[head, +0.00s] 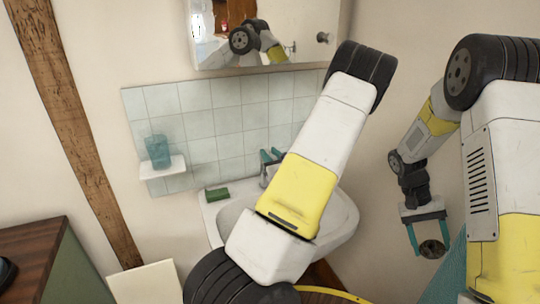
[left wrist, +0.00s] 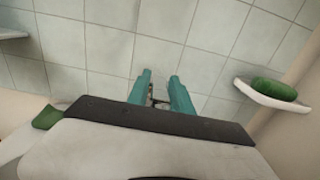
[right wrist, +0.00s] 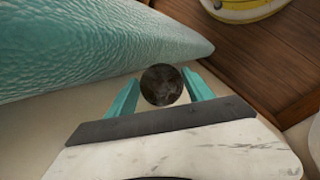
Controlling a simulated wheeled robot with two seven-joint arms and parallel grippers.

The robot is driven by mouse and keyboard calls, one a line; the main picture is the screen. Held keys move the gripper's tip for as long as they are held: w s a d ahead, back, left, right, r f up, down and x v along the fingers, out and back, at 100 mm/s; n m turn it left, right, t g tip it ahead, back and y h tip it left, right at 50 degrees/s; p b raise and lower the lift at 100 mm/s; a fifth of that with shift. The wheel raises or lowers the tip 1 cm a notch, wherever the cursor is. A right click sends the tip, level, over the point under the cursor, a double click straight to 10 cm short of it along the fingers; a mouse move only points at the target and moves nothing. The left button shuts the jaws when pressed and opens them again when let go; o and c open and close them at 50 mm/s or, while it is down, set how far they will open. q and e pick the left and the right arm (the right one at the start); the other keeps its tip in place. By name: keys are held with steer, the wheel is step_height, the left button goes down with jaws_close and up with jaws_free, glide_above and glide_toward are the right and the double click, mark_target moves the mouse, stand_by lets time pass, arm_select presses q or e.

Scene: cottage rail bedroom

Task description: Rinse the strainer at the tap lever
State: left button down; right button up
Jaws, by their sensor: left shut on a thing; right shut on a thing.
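The dark round strainer (right wrist: 162,85) is between the teal fingers of my right gripper (right wrist: 160,95), which is shut on it. In the head view the strainer (head: 432,249) hangs to the right of the white sink (head: 345,222), outside the basin. My left gripper (head: 271,156) is at the tap (head: 264,178) by the tiled wall, partly hidden behind my own arm. In the left wrist view a small dark metal part, seemingly the tap lever (left wrist: 155,99), shows between its teal fingers, which are shut on it. The basin is largely hidden; I cannot tell whether water runs.
A green sponge (head: 217,194) lies on the sink's left rim. A glass (head: 158,150) stands on a small shelf (head: 165,169). A teal textured cover (right wrist: 90,45) lies near my right gripper.

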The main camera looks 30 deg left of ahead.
arm_select(q)
steer(key=shift+a, duration=0.1)
stand_by(0.5)
steer(key=shift+r+g+h, duration=0.1)
steer(key=shift+g+h, duration=0.2)
steer(key=c, duration=1.3)
jaws_free()
steer(key=shift+w+a, duration=0.1)
steer(key=v, duration=1.2)
